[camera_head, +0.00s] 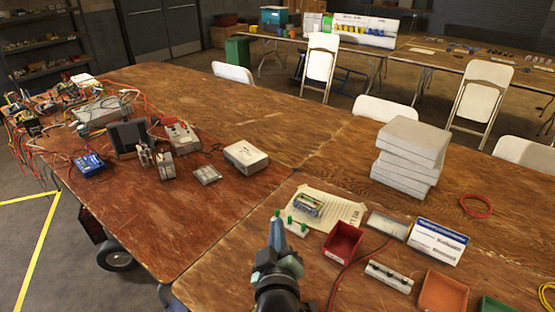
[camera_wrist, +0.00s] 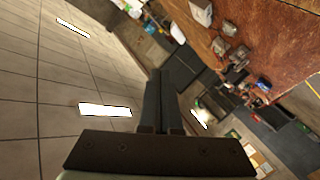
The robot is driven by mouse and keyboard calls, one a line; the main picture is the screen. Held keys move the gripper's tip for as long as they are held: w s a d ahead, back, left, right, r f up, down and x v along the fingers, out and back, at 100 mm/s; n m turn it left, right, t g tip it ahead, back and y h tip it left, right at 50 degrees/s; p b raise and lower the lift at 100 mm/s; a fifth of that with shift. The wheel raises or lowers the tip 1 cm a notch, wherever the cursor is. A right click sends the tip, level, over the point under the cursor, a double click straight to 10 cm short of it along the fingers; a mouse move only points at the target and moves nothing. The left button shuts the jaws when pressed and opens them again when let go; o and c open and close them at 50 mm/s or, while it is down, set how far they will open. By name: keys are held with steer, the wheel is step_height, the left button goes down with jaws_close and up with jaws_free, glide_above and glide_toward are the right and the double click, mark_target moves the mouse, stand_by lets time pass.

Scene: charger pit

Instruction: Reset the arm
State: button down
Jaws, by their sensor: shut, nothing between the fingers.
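My gripper (camera_head: 277,229) stands at the bottom centre of the head view, above the near edge of the wooden table (camera_head: 240,215). Its fingers point up and away from the tabletop. In the wrist view the two dark fingers (camera_wrist: 160,100) lie side by side with no gap between them and hold nothing. The wrist view is tilted and shows the ceiling at left and the table (camera_wrist: 285,40) with its clutter at upper right.
Right of my gripper lie a red bin (camera_head: 343,243), a white and blue box (camera_head: 437,241) and an orange bin (camera_head: 442,292). A paper sheet (camera_head: 340,209) with a green-framed part lies beyond it. Stacked white boxes (camera_head: 410,155) stand farther back. Wired devices (camera_head: 90,110) crowd the far left.

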step_height(320, 180, up, 27)
steer(key=s+m+t, duration=0.2)
steer(key=m+t, duration=0.2)
steer(key=t, duration=0.1)
steer(key=s+r+m+t, duration=0.1)
steer(key=s+r+t, duration=0.2)
steer(key=s+r, duration=0.4)
steer(key=s+r+m+t, duration=0.2)
steer(key=s+r, duration=0.6)
steer(key=r, duration=0.6)
steer(key=shift+s+t, duration=0.15)
steer(key=shift+t, duration=0.45)
steer(key=shift+f, duration=0.2)
